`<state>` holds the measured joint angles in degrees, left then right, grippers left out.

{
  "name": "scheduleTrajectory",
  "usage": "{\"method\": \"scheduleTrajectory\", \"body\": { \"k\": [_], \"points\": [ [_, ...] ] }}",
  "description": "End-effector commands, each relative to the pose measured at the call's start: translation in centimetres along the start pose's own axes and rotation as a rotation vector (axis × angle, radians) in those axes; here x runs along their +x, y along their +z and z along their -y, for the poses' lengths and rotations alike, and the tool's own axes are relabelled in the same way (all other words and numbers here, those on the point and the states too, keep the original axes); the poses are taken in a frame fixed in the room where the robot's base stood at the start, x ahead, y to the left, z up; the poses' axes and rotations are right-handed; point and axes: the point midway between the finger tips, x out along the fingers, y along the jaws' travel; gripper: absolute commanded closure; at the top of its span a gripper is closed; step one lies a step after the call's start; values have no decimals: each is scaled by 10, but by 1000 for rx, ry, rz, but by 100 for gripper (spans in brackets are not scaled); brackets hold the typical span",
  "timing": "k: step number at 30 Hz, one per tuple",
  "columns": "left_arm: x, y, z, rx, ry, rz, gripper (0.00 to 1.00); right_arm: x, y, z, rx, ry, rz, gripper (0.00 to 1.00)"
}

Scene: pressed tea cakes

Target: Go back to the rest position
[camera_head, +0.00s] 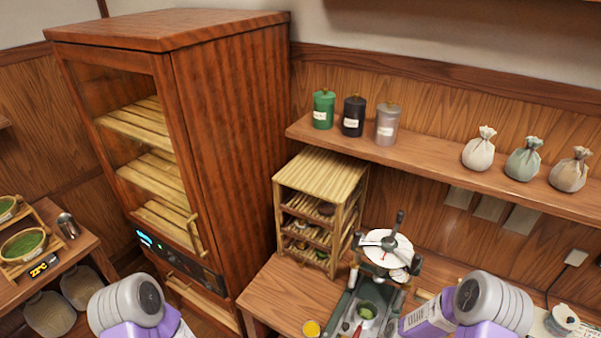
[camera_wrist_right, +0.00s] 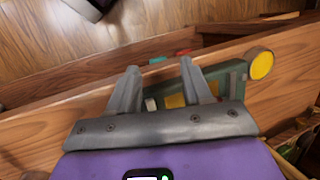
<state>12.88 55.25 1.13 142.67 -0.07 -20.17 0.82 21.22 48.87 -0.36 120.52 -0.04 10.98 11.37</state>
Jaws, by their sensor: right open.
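My right gripper (camera_wrist_right: 160,66) shows in the right wrist view, its two grey fingers apart with nothing between them. Beyond the fingers are the table's wooden edge (camera_wrist_right: 60,118), a dark green block with yellow patches (camera_wrist_right: 232,78) and a round yellow thing (camera_wrist_right: 261,64). In the head view only grey and purple links of my two arms show at the bottom left and bottom right. My left gripper is out of sight, and the right gripper's fingers are not seen there.
A tall wooden cabinet (camera_head: 230,130) stands left. Canisters and tied pouches line the wall shelf (camera_head: 430,165). A side table (camera_head: 80,245) holds green tea trays.

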Motion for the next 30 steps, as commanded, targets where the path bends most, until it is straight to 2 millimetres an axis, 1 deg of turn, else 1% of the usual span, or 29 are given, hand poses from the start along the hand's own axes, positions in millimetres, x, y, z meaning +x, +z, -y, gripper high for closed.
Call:
{"method": "scheduleTrajectory", "body": {
  "k": [1, 3, 5, 6, 8, 9, 10, 11, 12, 17, 24, 27, 30],
  "points": [
    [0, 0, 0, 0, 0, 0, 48, 13, 26, 6, -61, -2, 6, 51],
    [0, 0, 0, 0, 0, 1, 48, 25, 55, 12, -139, -8, -2, 51],
    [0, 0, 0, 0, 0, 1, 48, 32, 79, 16, -202, -13, -9, 51],
    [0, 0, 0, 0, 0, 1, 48, 36, 95, 18, -244, -17, -14, 51],
    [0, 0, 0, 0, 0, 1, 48, 39, 118, 19, -304, -22, -20, 51],
    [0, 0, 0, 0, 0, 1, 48, 40, 132, 19, -343, -26, -25, 51],
    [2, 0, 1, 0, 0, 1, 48, 42, 139, 18, -365, -28, -31, 51],
    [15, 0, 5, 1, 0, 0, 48, 54, 130, 15, -354, -29, -40, 51],
    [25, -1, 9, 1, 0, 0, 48, 64, 126, 12, -350, -29, -41, 51],
    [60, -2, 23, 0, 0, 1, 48, 100, 118, 2, -348, -29, -41, 51],
    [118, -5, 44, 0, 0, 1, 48, 157, 106, -16, -346, -29, -41, 51],
    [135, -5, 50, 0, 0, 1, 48, 174, 102, -21, -346, -29, -41, 51],
    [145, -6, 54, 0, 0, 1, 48, 185, 100, -24, -346, -29, -41, 51]
  ]
}}
